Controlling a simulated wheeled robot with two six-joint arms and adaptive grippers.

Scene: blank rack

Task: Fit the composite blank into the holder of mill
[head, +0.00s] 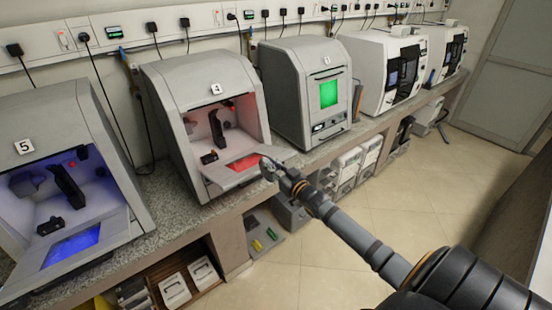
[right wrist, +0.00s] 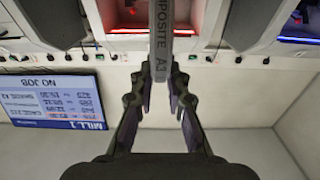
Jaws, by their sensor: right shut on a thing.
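Inside mill 4 are a dark upright holder part (head: 217,130) and a dark block (head: 209,157) under red light. My left gripper is not in view.
Mill 5 (head: 30,115) stands open at left, lit blue. A closed mill with a green window (head: 295,65) and white machines (head: 375,60) stand to the right on the counter (head: 172,190). A "MILL 1 NO JOB" screen (right wrist: 55,100) shows upside down. The floor is clear.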

